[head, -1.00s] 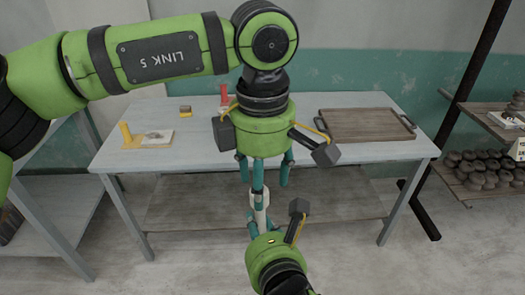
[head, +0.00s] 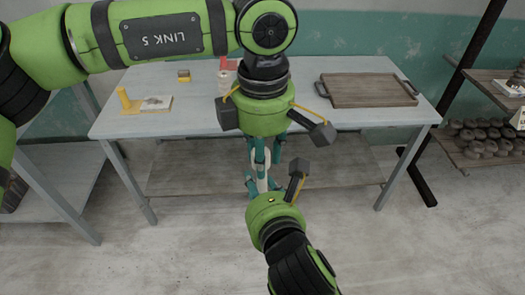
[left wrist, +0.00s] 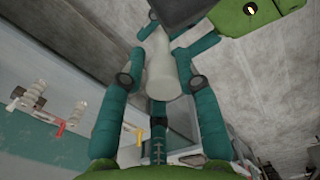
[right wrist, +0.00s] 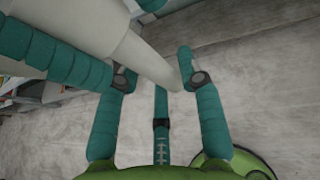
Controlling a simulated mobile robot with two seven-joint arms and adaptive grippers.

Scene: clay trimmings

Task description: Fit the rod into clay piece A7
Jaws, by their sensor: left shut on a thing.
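My left gripper (head: 262,148) points down in front of the table. It is shut on a whitish, tube-like piece (left wrist: 163,75), whose wide end faces its palm in the left wrist view. My right gripper (head: 262,182) points up from below, close under it. Its fingers stand apart. In the right wrist view, the wide pale body (right wrist: 85,25) narrows to a slim length (right wrist: 148,62) that runs in beside its right fingertip. Contact there is unclear. Fingers hide much of the piece, so I cannot tell rod from clay, nor see any A7 label.
The grey table (head: 190,126) behind holds a brown tray (head: 368,92) at right, a yellow object (head: 128,103) beside a pale block at left, and a small block and red item at the back. A shelf (head: 490,160) with dark lumps stands right.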

